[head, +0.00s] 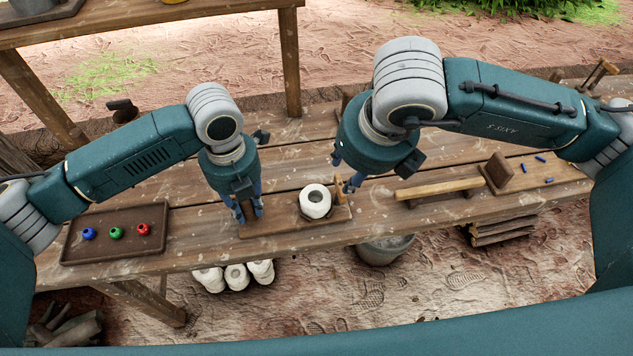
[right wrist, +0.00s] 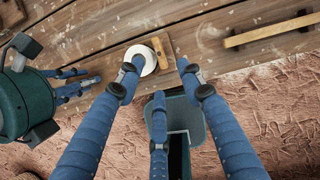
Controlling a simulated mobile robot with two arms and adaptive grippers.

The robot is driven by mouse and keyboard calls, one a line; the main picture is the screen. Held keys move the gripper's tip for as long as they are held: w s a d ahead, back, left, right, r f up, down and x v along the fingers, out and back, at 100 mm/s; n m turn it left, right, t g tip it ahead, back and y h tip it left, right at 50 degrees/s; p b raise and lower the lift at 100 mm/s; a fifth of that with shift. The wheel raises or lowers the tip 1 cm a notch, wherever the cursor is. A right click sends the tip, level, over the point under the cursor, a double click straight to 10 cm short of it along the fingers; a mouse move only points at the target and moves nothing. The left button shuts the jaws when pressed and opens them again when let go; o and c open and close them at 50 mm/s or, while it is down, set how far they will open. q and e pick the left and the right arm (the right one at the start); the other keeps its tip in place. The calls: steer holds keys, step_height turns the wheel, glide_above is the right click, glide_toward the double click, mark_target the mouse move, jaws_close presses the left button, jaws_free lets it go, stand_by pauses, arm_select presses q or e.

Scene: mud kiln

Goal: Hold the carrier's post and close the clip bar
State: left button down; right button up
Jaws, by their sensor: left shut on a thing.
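The wooden carrier (head: 281,228) lies on the bench with a white ring-shaped piece (head: 315,202) on it; the piece also shows in the right wrist view (right wrist: 142,58). My left gripper (head: 248,213) is shut around the carrier's left end, where its fingers largely hide the post. A short wooden bar (head: 341,212), apparently the clip bar, stands at the right end beside the white piece; it also shows in the right wrist view (right wrist: 161,52). My right gripper (head: 345,174) is open and empty just behind and above this bar, its fingers spread (right wrist: 160,72).
A tray (head: 100,252) with blue, green and red small pots is at the left. A wooden rail (head: 440,189) on blocks and an upright brown plate (head: 497,170) stand at the right. A bucket (head: 385,250) and white pieces (head: 236,276) sit below the bench.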

mark_target(342, 183)
steer(key=w+r+n+g, duration=0.1)
steer(key=w+n+g, duration=0.1)
steer(key=n, duration=1.5)
steer(key=w+r+n+g, duration=0.2)
steer(key=n, duration=1.5)
steer(key=shift+h, duration=0.4)
steer(key=f, duration=1.2)
steer(key=shift+a+f, duration=0.2)
steer(key=shift+a, duration=0.05)
jaws_close()
